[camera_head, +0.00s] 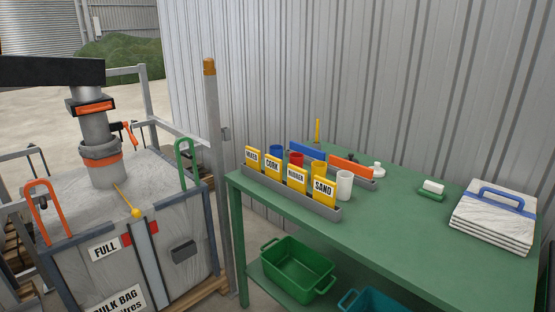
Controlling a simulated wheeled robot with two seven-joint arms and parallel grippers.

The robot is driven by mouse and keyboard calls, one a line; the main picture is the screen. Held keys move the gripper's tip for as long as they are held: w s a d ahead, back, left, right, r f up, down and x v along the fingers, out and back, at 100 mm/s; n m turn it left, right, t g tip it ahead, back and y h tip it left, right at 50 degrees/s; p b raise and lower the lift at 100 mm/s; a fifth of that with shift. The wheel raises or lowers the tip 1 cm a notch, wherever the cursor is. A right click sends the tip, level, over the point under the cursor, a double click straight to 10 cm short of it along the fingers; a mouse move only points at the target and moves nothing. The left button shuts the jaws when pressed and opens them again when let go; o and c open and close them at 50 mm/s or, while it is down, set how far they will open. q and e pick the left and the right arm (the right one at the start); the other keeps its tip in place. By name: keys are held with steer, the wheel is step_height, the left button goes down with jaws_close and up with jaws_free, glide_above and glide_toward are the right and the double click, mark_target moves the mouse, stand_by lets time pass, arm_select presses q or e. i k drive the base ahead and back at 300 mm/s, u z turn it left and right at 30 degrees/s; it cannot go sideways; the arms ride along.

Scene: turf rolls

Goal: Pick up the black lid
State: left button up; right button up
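I cannot make out a black lid for certain in the head view. A small dark grey block (184,251) sits on the front face of the bulk bag (180,282) at the left; I cannot tell what it is. Neither of my grippers is in view.
A green table (400,220) holds a grey tray of label cards (290,192), coloured cups, a brush (432,187) and stacked white bags (494,222). A green crate (297,268) is on the lower shelf. A grey spout (101,165) stands on the bag. The table's front middle is clear.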

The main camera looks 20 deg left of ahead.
mark_target(350, 155)
steer(key=u, duration=0.25)
steer(key=k, duration=0.3)
steer(key=u, duration=2.5)
steer(key=i, duration=0.2)
steer(key=z, duration=1.05)
steer(key=i, duration=0.85)
steer(key=z, duration=0.95)
steer(key=i, duration=0.45)
steer(key=z, duration=0.4)
